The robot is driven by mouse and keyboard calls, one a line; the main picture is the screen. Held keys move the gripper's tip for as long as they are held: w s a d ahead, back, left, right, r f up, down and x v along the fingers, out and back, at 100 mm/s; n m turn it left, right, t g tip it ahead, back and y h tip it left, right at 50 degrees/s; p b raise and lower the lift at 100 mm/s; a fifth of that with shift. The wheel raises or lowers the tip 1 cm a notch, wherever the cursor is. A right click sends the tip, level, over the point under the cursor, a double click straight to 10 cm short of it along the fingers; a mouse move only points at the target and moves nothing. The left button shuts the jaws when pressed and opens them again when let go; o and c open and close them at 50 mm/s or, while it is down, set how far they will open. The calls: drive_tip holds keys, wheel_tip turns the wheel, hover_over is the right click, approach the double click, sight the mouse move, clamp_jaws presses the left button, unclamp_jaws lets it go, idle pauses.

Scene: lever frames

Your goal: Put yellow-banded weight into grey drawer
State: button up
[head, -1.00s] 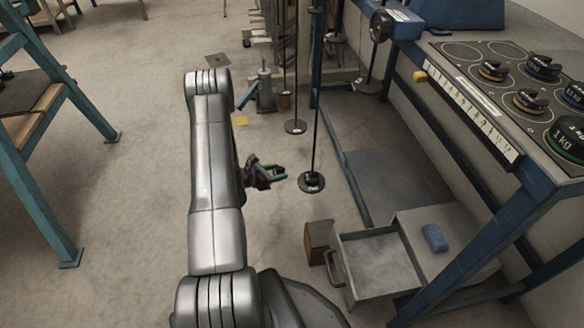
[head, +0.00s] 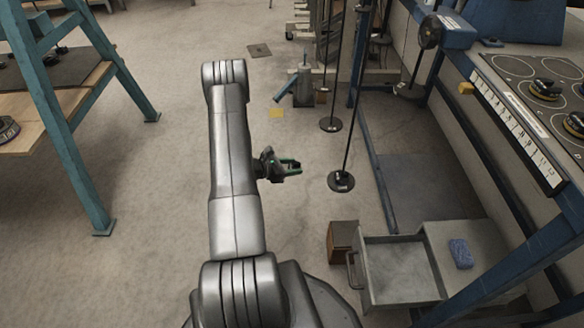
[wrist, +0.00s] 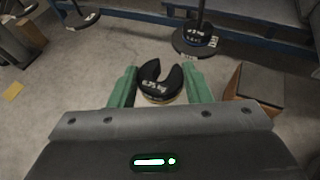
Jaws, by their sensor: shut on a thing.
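My gripper (head: 284,168) is held out over open floor, left of the hanging rods. In the wrist view its green fingers (wrist: 152,88) are shut on a black slotted weight (wrist: 165,82) with a pale label and a thin yellowish band on its lower rim. The weight is hard to make out in the head view. The grey drawer (head: 367,290) is pulled open at the lower right of the head view, below and right of my gripper. Its visible floor is empty, and its handle faces left.
A blue sponge (head: 460,253) lies on the grey surface right of the drawer. A brown box (head: 342,240) stands at the drawer's left. A rod with a black base (head: 341,181) hangs near my gripper. Banded weights sit on the right bench (head: 510,68).

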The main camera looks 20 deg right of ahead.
drive_tip(key=shift+a, duration=0.1)
drive_tip(key=a, duration=0.1)
drive_tip(key=w+a, duration=0.1)
drive_tip(key=a, duration=0.1)
drive_tip(key=a+b, duration=0.1)
drive_tip(key=a, duration=0.1)
drive_tip(key=shift+w+a, duration=0.2)
drive_tip(key=shift+w, duration=0.2)
idle(0.7)
drive_tip(key=shift+r, duration=0.1)
drive_tip(key=a+r+n+t+y, duration=0.7)
drive_tip(key=a+r+n+t, duration=0.35)
drive_tip(key=a+r, duration=1)
wheel_tip(320, 180, up, 25)
drive_tip(key=d+p, duration=0.1)
drive_tip(key=p, duration=3)
drive_tip(key=shift+w+p, duration=0.3)
drive_tip(key=shift+w, duration=0.05)
